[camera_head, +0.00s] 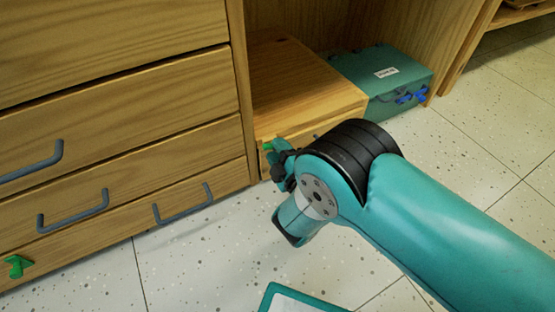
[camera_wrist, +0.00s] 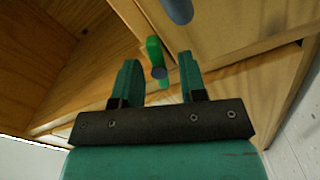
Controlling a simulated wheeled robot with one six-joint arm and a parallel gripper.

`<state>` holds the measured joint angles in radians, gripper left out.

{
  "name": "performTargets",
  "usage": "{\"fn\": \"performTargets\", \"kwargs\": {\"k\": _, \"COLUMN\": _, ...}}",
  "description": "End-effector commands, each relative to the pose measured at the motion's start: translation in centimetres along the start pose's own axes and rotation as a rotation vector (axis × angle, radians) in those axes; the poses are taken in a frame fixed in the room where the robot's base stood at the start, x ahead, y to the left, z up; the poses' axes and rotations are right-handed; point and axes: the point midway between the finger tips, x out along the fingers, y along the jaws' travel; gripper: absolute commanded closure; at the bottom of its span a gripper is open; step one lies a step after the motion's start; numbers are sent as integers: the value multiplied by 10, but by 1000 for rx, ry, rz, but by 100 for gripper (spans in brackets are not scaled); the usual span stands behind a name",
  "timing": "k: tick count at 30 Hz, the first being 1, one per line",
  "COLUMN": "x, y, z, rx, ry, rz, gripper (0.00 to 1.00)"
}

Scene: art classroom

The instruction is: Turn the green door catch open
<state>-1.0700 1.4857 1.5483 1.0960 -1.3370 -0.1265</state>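The green catch (camera_wrist: 153,50) sits on the wooden front in the wrist view, with a grey rounded end pointing toward me. My gripper (camera_wrist: 158,64) is open, one teal finger on each side of the catch's near end. I see a gap on both sides, and I cannot tell how deep the catch lies between the fingers. In the head view a bit of the green catch (camera_head: 267,146) shows on the front of the low wooden box (camera_head: 300,85). My gripper (camera_head: 276,156) is right beside it, and my wrist hides part of that front.
A drawer cabinet (camera_head: 120,130) with grey bar handles stands to the left. Another green catch (camera_head: 17,265) is at its lower left. A teal box (camera_head: 385,75) with blue clips stands behind the wooden box. A teal-edged board (camera_head: 295,301) lies on the speckled floor.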

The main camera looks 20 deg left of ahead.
Motion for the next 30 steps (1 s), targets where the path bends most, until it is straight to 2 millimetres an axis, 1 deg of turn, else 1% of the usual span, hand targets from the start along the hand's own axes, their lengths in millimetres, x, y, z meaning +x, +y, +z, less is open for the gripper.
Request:
{"fn": "performTargets", "kwargs": {"k": 1, "x": 1, "y": -3, "z": 1, "rx": -1, "ry": 0, "rz": 1, "gripper": 62}}
{"fn": "performTargets", "kwargs": {"k": 14, "x": 2, "y": 1, "z": -1, "rx": -1, "ry": 2, "rz": 0, "gripper": 62}}
{"fn": "performTargets", "kwargs": {"k": 15, "x": 2, "y": 1, "z": -1, "rx": -1, "ry": 2, "rz": 0, "gripper": 71}}
{"fn": "performTargets", "kwargs": {"k": 17, "x": 2, "y": 1, "z": -1, "rx": -1, "ry": 2, "rz": 0, "gripper": 85}}
{"fn": "performTargets", "kwargs": {"k": 18, "x": 2, "y": 1, "z": -1, "rx": -1, "ry": 2, "rz": 0, "gripper": 94}}
{"fn": "performTargets", "kwargs": {"k": 19, "x": 2, "y": 1, "z": -1, "rx": -1, "ry": 2, "rz": 0, "gripper": 100}}
{"fn": "performTargets", "kwargs": {"k": 25, "x": 2, "y": 2, "z": -1, "rx": -21, "ry": 2, "rz": 0, "gripper": 100}}
{"fn": "performTargets", "kwargs": {"k": 30, "x": 2, "y": 5, "z": -2, "rx": -186, "ry": 1, "rz": 0, "gripper": 100}}
